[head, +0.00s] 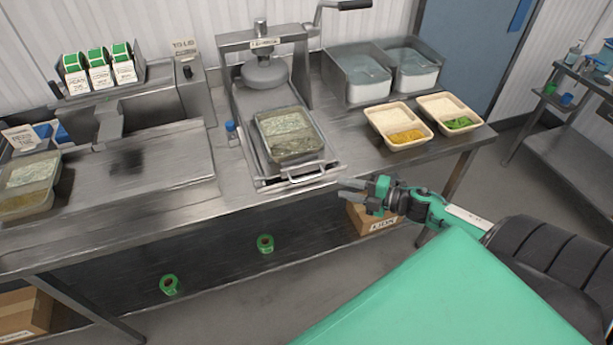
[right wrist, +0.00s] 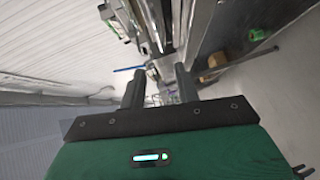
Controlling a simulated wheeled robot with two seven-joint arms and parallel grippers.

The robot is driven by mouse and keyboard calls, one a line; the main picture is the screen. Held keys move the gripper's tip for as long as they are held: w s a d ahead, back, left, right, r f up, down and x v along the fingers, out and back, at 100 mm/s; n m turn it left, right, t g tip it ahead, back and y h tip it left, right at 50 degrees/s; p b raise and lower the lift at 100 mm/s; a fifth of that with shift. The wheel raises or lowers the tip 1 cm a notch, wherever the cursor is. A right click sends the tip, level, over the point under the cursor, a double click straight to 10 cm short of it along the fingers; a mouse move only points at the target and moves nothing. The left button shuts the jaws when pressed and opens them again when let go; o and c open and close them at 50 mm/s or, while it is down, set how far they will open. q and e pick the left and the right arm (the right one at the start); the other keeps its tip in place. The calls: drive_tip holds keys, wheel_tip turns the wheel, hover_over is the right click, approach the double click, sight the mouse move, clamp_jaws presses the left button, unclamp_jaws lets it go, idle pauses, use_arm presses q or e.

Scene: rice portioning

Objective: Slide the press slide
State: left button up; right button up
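The press slide (head: 264,168) is a metal tray on the counter, with a bar handle (head: 306,175) at its front edge. A clear container (head: 290,137) with pale contents sits on the slide, in front of the round press head (head: 265,73) under the press frame (head: 295,52). My right gripper (head: 350,190) is in front of the counter, to the right of the handle and apart from it. Its two fingers are spread with nothing between them. In the right wrist view the fingers (right wrist: 155,88) also stand apart. My left gripper is not in view.
A small blue-capped bottle (head: 231,133) stands left of the slide. Two open takeout boxes (head: 370,112) (head: 424,100) and two metal bins (head: 337,66) (head: 428,62) stand to the right. Green rolls (head: 265,243) (head: 170,285) and a cardboard box (head: 372,222) are below the counter.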

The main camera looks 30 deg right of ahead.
sight(306, 179)
drive_tip(key=p+x, duration=0.3)
drive_tip(key=x, duration=0.8)
drive_tip(key=shift+w+p, duration=0.25)
drive_tip(key=shift+p, duration=0.1)
drive_tip(key=shift+x, duration=0.85)
drive_tip(key=shift+f, duration=0.2)
clamp_jaws()
